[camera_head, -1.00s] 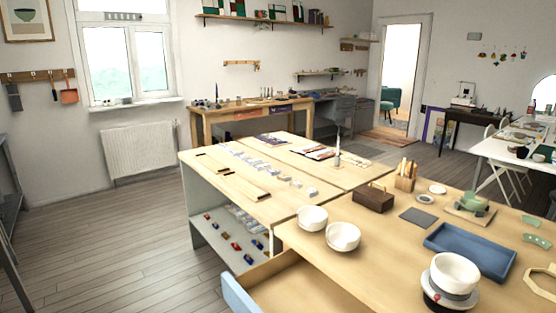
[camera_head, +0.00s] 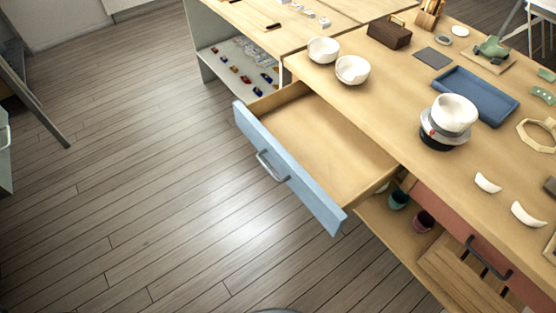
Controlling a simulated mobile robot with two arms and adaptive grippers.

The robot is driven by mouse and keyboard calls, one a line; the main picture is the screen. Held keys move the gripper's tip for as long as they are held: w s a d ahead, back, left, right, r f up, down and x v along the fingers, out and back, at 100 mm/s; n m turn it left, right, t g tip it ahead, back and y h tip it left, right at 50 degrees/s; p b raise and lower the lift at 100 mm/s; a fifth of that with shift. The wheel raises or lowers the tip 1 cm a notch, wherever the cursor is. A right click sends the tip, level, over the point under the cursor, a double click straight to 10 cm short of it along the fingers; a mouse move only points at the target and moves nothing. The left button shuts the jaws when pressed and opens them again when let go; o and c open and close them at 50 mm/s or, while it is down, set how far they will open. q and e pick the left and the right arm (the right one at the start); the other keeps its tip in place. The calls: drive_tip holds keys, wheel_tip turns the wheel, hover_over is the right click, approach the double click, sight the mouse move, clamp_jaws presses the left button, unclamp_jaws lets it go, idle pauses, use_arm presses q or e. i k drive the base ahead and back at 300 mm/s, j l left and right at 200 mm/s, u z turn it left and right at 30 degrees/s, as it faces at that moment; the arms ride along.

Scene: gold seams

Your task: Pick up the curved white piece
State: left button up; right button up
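Two curved white pieces lie on the wooden worktable. One curved white piece (camera_head: 487,183) is near the table's front edge, right of the open drawer. Another curved white piece (camera_head: 527,215) lies further right, close to the first and apart from it. I cannot tell which one the task means. A white bowl (camera_head: 454,112) sits on a round dark-and-white stand (camera_head: 443,135) behind them. Neither of my grippers is in view.
A blue-fronted drawer (camera_head: 288,172) stands pulled out, empty, jutting into the floor space. A blue tray (camera_head: 470,92), white bowls (camera_head: 352,69), a dark wooden box (camera_head: 389,33) and a wooden ring (camera_head: 536,136) occupy the worktable (camera_head: 400,110). Open floor (camera_head: 190,200) lies to the left.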

sight(482, 182)
drive_tip(key=z, duration=1.55)
